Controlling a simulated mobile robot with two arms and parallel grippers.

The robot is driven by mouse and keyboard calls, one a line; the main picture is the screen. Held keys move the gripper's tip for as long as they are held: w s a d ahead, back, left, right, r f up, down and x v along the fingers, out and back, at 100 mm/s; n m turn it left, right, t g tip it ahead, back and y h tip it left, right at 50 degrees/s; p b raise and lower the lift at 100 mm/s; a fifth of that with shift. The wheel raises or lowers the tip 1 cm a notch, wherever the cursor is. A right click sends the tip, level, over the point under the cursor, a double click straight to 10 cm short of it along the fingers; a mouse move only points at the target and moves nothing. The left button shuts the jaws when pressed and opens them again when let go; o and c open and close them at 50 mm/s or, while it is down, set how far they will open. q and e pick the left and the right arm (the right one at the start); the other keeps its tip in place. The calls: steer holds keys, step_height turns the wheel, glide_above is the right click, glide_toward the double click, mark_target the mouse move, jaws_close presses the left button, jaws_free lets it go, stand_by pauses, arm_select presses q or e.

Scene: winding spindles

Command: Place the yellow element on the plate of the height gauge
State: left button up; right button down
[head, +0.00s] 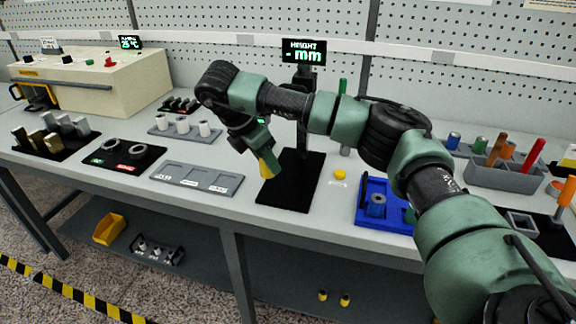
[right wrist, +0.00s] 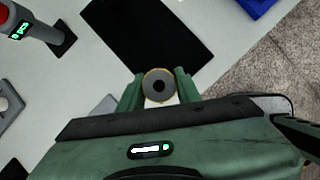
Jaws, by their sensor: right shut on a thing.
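My right gripper (head: 265,160) is shut on the yellow element (head: 270,166), holding it near the left edge of the height gauge's black plate (head: 297,178). In the right wrist view, the yellow element (right wrist: 158,85) shows as a grey ring face with a dark hole and thin yellow rim, between the fingers of the right gripper (right wrist: 158,92). The black plate (right wrist: 145,35) lies beyond it. I cannot tell whether the element touches the plate. The gauge's display (head: 303,52) stands on a dark column behind the plate. My left gripper is not in view.
A grey tray (head: 197,178) with shallow compartments lies left of the plate. A small yellow piece (head: 339,174) and a blue tray (head: 372,214) are to its right. A tool holder (head: 500,176) stands farther right. My right arm crosses over the table.

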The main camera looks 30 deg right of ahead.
steer(key=d, duration=0.1)
steer(key=d+f, duration=0.2)
steer(key=d, duration=0.1)
steer(key=shift+w+d+p, duration=0.1)
steer(key=shift+w+p, duration=0.1)
steer(key=shift+p, duration=0.1)
steer(key=shift+d+f, duration=0.2)
steer(key=shift+d, duration=0.2)
steer(key=shift+w+d+f+p, duration=0.15)
steer(key=shift+d+f+p, duration=0.3)
steer(key=shift+d+f, duration=0.6)
steer(key=shift+f+b, duration=0.55)
steer(key=c, duration=1)
jaws_free()
